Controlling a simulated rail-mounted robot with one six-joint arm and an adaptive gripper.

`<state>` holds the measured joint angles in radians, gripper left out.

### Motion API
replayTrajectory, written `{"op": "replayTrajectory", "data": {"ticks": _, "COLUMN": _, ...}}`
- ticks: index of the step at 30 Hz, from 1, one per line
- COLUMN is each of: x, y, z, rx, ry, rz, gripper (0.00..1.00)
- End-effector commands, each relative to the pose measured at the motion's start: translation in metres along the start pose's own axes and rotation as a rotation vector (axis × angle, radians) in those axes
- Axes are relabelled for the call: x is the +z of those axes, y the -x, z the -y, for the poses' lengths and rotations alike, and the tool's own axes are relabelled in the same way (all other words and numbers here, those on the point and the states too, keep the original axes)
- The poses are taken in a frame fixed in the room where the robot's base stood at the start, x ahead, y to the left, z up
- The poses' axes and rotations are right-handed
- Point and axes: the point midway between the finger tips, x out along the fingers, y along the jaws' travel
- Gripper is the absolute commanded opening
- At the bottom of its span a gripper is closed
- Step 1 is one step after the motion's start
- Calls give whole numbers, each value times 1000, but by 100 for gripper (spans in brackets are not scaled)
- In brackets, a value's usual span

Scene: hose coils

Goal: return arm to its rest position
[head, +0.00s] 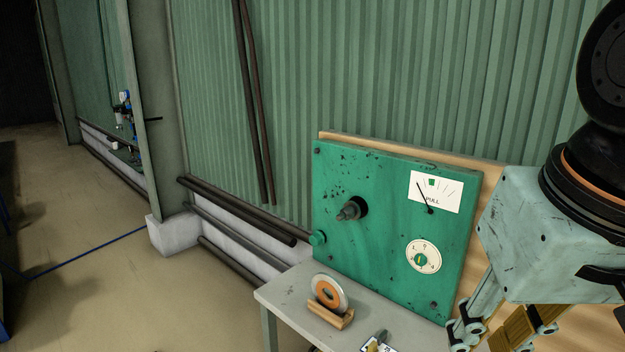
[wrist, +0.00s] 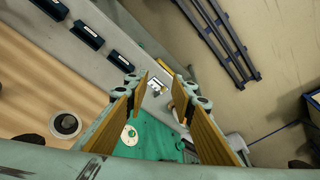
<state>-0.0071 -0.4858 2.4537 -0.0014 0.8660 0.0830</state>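My gripper (head: 500,338) hangs at the right edge of the head view, in front of the wooden backboard and right of the green panel. In the wrist view my gripper (wrist: 160,92) has its two tan-padded fingers well apart, with nothing held between them. The grey bench (wrist: 78,42) shows beyond the fingertips, some distance off. My fingertips are cut by the lower edge of the head view.
The green panel (head: 375,230) with gauge and dial stands behind the bench (head: 283,294). A ring on a wooden holder (head: 330,316) sits on the bench. Pipes (head: 235,210) run along the wall. Open floor (head: 90,215) lies left. Dark rails (wrist: 222,45) lie on the floor.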

Motion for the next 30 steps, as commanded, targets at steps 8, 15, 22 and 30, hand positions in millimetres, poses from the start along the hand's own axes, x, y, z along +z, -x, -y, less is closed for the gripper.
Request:
{"op": "replayTrajectory", "data": {"ticks": 8, "x": 32, "y": 12, "z": -4, "rx": 0, "ry": 54, "rz": -27, "gripper": 23}}
{"op": "replayTrajectory", "data": {"ticks": 15, "x": 44, "y": 15, "z": -5, "rx": 1, "ry": 75, "rz": -35, "gripper": 23}}
{"op": "replayTrajectory", "data": {"ticks": 22, "x": 44, "y": 15, "z": -5, "rx": 1, "ry": 77, "rz": -35, "gripper": 23}}
{"op": "replayTrajectory", "data": {"ticks": 30, "x": 44, "y": 15, "z": -5, "rx": 1, "ry": 76, "rz": -35, "gripper": 23}}
